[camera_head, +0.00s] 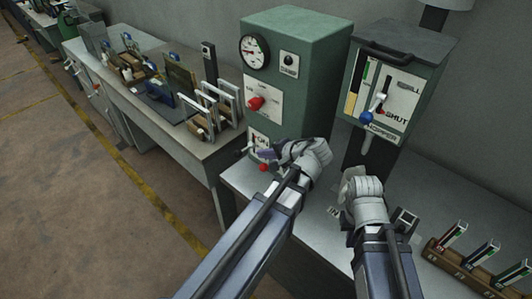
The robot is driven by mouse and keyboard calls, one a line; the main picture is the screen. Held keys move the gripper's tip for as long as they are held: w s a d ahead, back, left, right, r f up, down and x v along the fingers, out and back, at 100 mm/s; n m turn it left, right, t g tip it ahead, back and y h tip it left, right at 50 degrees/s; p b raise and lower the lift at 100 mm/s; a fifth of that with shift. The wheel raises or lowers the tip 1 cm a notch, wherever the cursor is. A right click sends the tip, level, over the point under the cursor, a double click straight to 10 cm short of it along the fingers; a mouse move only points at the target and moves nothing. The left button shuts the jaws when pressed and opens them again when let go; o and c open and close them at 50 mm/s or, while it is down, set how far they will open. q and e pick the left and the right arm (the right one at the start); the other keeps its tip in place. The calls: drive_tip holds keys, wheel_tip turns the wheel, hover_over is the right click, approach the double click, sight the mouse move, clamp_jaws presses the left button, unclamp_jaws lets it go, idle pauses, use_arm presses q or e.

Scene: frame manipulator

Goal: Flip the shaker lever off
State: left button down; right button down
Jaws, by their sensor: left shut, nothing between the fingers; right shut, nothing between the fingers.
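A green machine cabinet (313,58) stands at the back centre with a gauge and switch panels on its front. Its lower panel (259,140) carries a small lever with a red ball (263,167); I cannot read a label marking it as the shaker lever. My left gripper (266,154) is shut and empty, right in front of this panel, just above the red ball. It hides part of the panel, and I cannot tell whether it touches the lever. My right gripper (350,177) is shut and empty above the bench, right of the cabinet and below the hopper box.
The cabinet's middle panel has a red knob (256,103). The hopper box (400,64) at right carries a blue-ball lever (366,117) and a "SHUT" marking. A wooden rack (447,262) holds several items at lower right. Another workbench (205,150) with fixtures stands left; open floor lies beyond.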

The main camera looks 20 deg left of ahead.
use_arm(q)
drive_tip(key=shift+a, duration=0.15)
drive_tip(key=r+m+h+p, duration=0.1)
drive_tip(key=h+p, duration=0.9)
drive_tip(key=h, duration=0.1)
hover_over(238, 154)
drive_tip(key=shift+r, duration=0.2)
drive_tip(key=shift+m, duration=0.3)
drive_tip(key=b+x, duration=0.9)
drive_tip(key=x, duration=0.1)
drive_tip(key=shift+b, duration=0.3)
